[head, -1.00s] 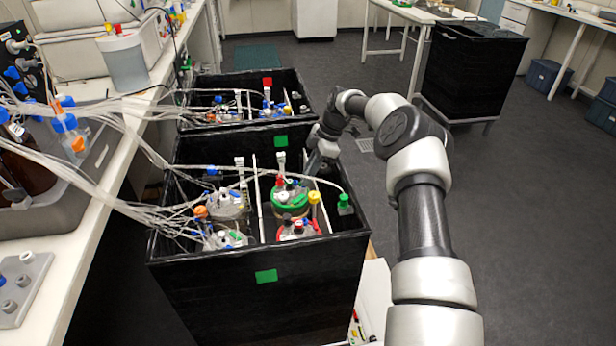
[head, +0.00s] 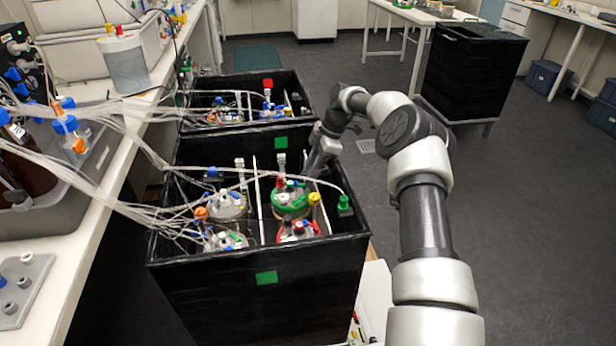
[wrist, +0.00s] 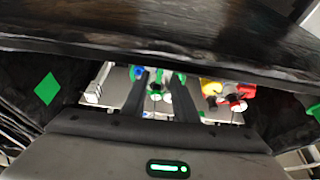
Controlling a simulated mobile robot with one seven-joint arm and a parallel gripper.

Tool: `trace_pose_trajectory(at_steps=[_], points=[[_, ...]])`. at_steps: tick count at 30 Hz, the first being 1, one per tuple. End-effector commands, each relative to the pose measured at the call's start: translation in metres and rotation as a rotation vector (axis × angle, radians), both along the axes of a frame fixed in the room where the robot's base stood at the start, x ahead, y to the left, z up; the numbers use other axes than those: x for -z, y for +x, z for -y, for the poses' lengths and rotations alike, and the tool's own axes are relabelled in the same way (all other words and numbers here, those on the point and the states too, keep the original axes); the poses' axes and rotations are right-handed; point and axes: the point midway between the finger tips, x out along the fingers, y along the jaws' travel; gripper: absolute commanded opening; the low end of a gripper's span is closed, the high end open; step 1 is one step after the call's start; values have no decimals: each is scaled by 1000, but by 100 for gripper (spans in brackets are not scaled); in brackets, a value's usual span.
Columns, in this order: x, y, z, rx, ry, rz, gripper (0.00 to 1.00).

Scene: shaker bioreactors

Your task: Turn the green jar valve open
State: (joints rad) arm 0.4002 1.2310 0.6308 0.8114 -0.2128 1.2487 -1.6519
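The green-ringed jar (head: 288,207) stands in the right compartment of the near black box, with small caps and valve fittings on its lid. My gripper (head: 308,176) reaches down over the box's right wall, close to the right side of this jar's lid. In the wrist view my gripper's two dark fingers (wrist: 159,84) are apart, with the green jar's fittings (wrist: 156,95) showing between and just beyond them. I cannot tell whether the fingers touch a valve. The tips are partly lost against the fittings.
The near black box (head: 250,300) has high walls around the jars. Tubes (head: 150,212) cross from the left bench. The floor to the right is free.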

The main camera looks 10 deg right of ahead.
Motion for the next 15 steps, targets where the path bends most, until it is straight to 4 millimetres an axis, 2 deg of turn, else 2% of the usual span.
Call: trace_pose_trajectory(at_steps=[9,15], points=[[-74,2,30,2,-2,6,27],[-115,2,47,2,-2,4,27]])
